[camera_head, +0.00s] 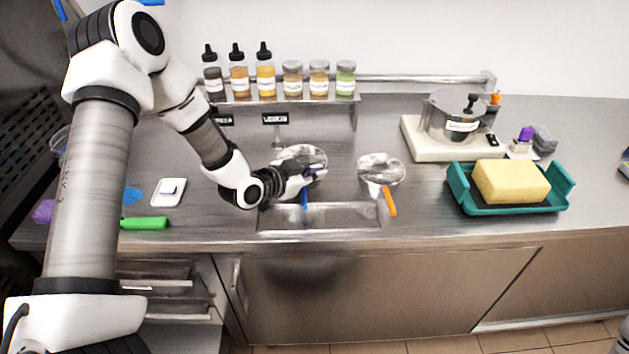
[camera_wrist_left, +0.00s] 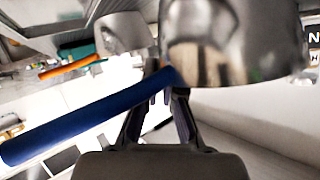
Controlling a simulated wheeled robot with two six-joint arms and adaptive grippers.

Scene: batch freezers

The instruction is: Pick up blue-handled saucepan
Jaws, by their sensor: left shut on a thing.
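The blue-handled saucepan (camera_head: 302,156) is a shiny metal pan above the sink area, left of a second pan. Its blue handle (camera_head: 305,198) points toward the front edge. In the left wrist view the pan body (camera_wrist_left: 235,45) fills the top and the blue handle (camera_wrist_left: 85,117) runs to the lower left. My left gripper (camera_head: 307,178) is shut on the handle close to the pan body; its fingers also show in the wrist view (camera_wrist_left: 165,95). The gripper partly hides the pan in the head view. Whether the pan is clear of the counter is hard to tell. My right gripper is not in view.
An orange-handled saucepan (camera_head: 380,168) stands close on the right. A sink basin (camera_head: 330,216) is in front. Dropper bottles and jars (camera_head: 265,82) line a shelf behind. A teal tray (camera_head: 515,208) with a yellow block (camera_head: 511,182) stands right. A green-handled tool (camera_head: 145,223) lies left.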

